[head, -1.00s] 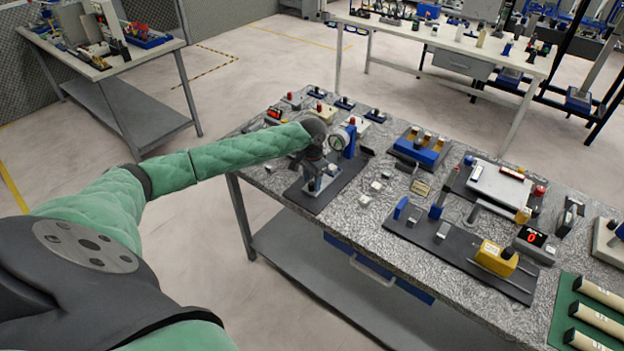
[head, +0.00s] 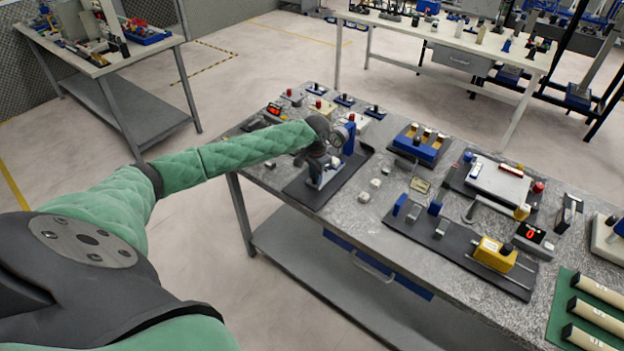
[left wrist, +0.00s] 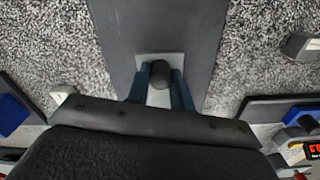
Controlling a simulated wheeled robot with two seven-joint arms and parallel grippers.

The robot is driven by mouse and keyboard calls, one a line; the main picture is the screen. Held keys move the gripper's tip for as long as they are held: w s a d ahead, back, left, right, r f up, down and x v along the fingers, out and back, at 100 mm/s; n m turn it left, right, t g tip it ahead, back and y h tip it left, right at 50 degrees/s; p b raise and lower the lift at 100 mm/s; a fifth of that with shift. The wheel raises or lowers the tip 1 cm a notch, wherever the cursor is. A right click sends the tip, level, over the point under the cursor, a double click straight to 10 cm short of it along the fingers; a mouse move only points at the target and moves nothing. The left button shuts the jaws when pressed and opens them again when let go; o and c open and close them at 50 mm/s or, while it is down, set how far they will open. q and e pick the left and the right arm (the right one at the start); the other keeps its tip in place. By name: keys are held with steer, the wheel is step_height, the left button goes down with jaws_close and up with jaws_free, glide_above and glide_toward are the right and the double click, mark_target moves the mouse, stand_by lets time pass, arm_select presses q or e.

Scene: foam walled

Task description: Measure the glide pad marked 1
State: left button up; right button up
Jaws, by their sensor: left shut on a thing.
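My left gripper (head: 320,178) points down at a small stand on a dark mat (head: 308,193) near the bench's left end. In the left wrist view its blue fingers (left wrist: 160,88) are shut on a dark round-topped piece (left wrist: 160,72), above a light grey plate (left wrist: 146,60). I cannot tell whether that piece belongs to the stand. A dial gauge (head: 338,137) on a blue post (head: 349,138) stands just behind the gripper, partly hidden by my arm. Small whitish pads (head: 375,183) lie on the bench right of the mat; their marks are not legible. My right gripper is out of view.
Right along the bench stand a dark board with a yellow block (head: 494,254), a red-digit display (head: 530,234), a blue block fixture (head: 418,146) and a green mat with cream tubes (head: 596,322). Bare speckled bench top (head: 350,215) shows in front of the pads.

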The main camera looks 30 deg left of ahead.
arm_select(q)
steer(key=shift+w+d, duration=0.1)
steer(key=shift+w, duration=1.15)
steer(key=shift+r, duration=0.15)
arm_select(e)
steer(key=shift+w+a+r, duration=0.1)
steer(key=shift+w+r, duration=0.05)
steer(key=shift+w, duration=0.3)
arm_select(q)
steer(key=o, duration=0.9)
steer(key=shift+c, duration=0.2)
